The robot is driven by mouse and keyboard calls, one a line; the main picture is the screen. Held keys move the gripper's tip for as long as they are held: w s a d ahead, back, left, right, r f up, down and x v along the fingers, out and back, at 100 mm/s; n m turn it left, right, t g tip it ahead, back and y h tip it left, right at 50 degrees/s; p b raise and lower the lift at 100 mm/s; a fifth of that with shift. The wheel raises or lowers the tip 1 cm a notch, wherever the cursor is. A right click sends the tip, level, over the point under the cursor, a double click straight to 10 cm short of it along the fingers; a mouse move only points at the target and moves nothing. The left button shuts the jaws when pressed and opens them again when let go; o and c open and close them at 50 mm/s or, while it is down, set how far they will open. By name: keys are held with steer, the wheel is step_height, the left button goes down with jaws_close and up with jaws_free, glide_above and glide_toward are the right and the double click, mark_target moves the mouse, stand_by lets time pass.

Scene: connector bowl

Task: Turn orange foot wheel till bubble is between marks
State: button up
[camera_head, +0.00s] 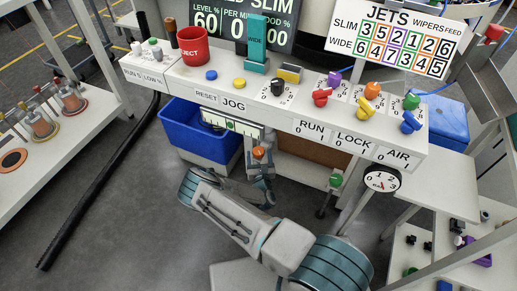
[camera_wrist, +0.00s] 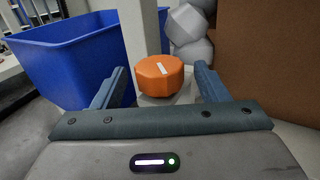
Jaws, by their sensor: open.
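The orange foot wheel (camera_wrist: 159,76) is a faceted knob with a white stripe on top, in the middle of the wrist view. In the head view the orange wheel (camera_head: 258,152) shows below the console, partly hidden by my arm. My gripper (camera_wrist: 160,71) is open, with one finger on each side of the wheel; whether either touches it I cannot tell. In the head view my gripper (camera_head: 262,168) is small beneath the console. A level strip (camera_head: 231,124) with a green bubble hangs under the console's front edge; the bubble's place between the marks is too small to judge.
A blue bin (camera_head: 200,130) stands left of the wheel, and a brown panel (camera_wrist: 268,60) is on its right. A pale leg (camera_wrist: 140,38) rises just behind the wheel. A green foot wheel (camera_head: 336,180) sits farther right. The console (camera_head: 210,82) overhangs the space.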

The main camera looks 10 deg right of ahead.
steer(key=s+a+p, duration=0.1)
steer(key=s, duration=0.8)
steer(key=shift+s+p, duration=0.35)
steer(key=shift+d, duration=0.1)
